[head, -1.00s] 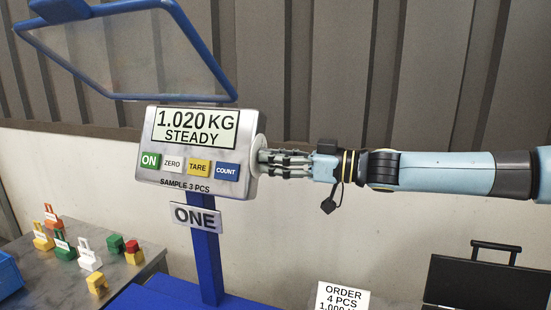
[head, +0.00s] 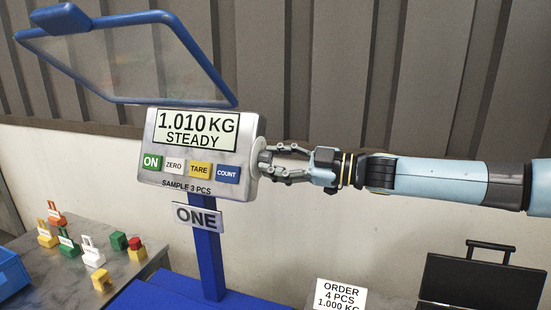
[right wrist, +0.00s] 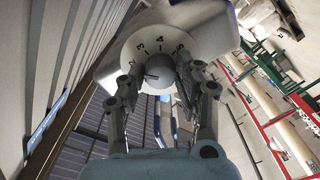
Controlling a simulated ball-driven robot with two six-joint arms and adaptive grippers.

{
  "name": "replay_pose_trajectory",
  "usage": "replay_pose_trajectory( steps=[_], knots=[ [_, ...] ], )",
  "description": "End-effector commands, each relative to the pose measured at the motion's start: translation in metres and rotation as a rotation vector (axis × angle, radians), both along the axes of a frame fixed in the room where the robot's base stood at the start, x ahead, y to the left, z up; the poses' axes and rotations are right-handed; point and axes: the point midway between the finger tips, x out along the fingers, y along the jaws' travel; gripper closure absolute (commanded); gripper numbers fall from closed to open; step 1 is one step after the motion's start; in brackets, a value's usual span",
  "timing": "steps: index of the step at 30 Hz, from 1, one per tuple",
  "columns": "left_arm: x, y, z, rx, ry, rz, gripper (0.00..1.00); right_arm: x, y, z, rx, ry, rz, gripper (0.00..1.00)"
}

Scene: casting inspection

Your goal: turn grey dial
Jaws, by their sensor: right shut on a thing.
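The scale's display head (head: 200,150) reads 1.010 KG STEADY in the head view. The grey dial (head: 259,148) sits on its right side, seen edge-on. In the right wrist view the dial (right wrist: 155,74) is a round knob with a dark pointer line, in front of a pale numbered disc (right wrist: 142,42). My right gripper (head: 266,163) comes in level from the right and is shut on the knob, one finger on each side; its fingers also show in the right wrist view (right wrist: 161,82). The fingers partly hide the knob. My left gripper is not in view.
A blue-framed clear panel (head: 130,62) leans above the display. A blue post (head: 208,255) carries the head and a ONE plate (head: 197,216). Several small coloured pieces stand on a grey table (head: 140,262) at left. A black case (head: 480,283) and an ORDER card (head: 341,295) are at lower right.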

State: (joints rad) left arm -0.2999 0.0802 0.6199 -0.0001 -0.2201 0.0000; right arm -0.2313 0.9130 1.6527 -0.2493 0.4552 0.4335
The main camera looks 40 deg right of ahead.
Motion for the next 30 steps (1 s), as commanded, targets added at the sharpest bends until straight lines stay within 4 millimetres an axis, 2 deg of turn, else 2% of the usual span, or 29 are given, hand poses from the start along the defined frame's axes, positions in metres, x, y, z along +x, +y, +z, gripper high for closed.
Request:
replay_pose_trajectory(
  steps=[16, 17, 21, 30],
  knots=[
    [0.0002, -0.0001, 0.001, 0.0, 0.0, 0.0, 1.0, -0.0008, -0.0001, -0.0022, -0.024, -0.01, 0.0, 0.99],
    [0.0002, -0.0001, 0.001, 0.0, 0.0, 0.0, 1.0, -0.0008, -0.0001, -0.0022, -0.023, -0.01, 0.0, 0.63],
    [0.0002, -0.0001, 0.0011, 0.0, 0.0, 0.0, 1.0, -0.0006, -0.0002, -0.0016, -0.023, -0.01, 0.0, 0.45],
    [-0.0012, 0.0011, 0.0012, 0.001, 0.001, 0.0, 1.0, -0.0009, -0.0004, -0.0008, -0.024, -0.011, 0.0, 0.44]
  ],
)
